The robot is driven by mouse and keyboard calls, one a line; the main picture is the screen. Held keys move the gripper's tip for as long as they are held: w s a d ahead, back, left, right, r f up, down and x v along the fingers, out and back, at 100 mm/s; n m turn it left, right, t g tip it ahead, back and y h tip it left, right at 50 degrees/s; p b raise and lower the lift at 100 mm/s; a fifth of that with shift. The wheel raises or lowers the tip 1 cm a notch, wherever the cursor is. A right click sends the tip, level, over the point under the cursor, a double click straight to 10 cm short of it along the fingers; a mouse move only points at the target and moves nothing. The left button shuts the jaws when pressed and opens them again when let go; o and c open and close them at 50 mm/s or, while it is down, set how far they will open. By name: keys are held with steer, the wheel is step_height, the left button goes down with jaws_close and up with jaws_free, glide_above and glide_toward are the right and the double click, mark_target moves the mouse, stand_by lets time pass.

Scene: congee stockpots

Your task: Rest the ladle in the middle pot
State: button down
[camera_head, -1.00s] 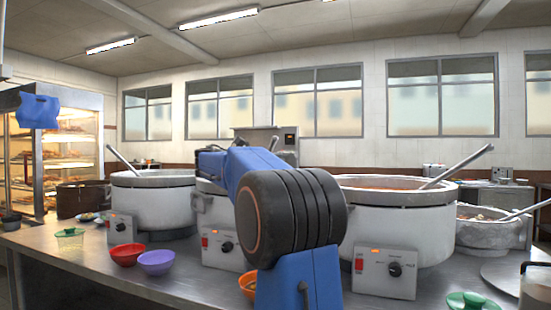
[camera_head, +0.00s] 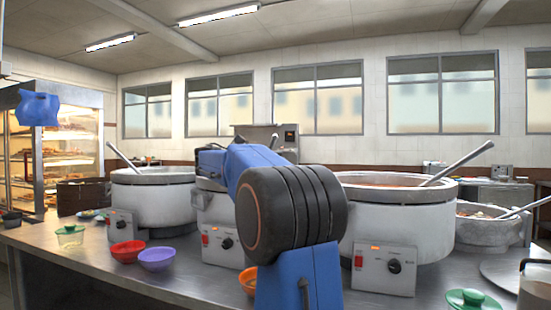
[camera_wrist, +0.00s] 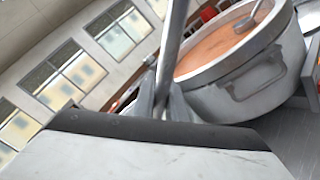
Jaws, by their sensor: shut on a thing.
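The middle pot (camera_head: 217,212) is white with a front control box. My blue and black arm covers much of it in the head view, including most of its opening. In the wrist view my gripper (camera_wrist: 163,103) is shut on a grey metal rod, which looks like the ladle's handle (camera_wrist: 175,38). The handle runs up out of the picture, and the ladle's bowl is not seen. A pot of orange-brown congee (camera_wrist: 218,45) with another ladle in it lies to the right of the handle. I cannot tell which pot this is. The head view hides my gripper.
The left pot (camera_head: 155,205) and right pot (camera_head: 398,222) each have a ladle leaning out. A green lid (camera_head: 472,299) is at the front right.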

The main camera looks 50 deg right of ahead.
steer(key=shift+f, duration=0.1)
steer(key=c, duration=1.7)
jaws_free()
steer(key=v, duration=1.7)
steer(key=shift+a, duration=0.2)
steer(key=s+a+f+t+y, duration=0.35)
steer(key=s+f, duration=0.35)
steer(key=f, duration=0.4)
steer(key=s+a+f+t+y, duration=0.2)
steer(key=s+a+f+y, duration=0.4)
steer(key=f, duration=0.5)
steer(key=s+a+f+m+t+y, duration=0.1)
steer(key=s+a+f+m+y, duration=0.1)
steer(key=s+a+f, duration=0.3)
steer(key=s+a+f+m+t+y, duration=0.1)
steer(key=s+a+f+y, duration=0.2)
steer(key=s+a+f, duration=0.3)
steer(key=s+a+f+m+t+y, duration=0.1)
steer(key=s+a+f+m+y, duration=0.1)
steer(key=s+a+f, duration=0.4)
steer(key=shift+a+f+m+y, duration=0.1)
steer(key=shift+a+f+y, duration=0.15)
steer(key=shift+f, duration=0.65)
steer(key=shift+a+f+m+y, duration=0.1)
steer(key=shift+a+f+y, duration=0.15)
steer(key=shift+f, duration=0.7)
steer(key=shift+a+f+m+y, duration=0.1)
steer(key=shift+a+f+y, duration=0.15)
steer(key=shift+f, duration=0.65)
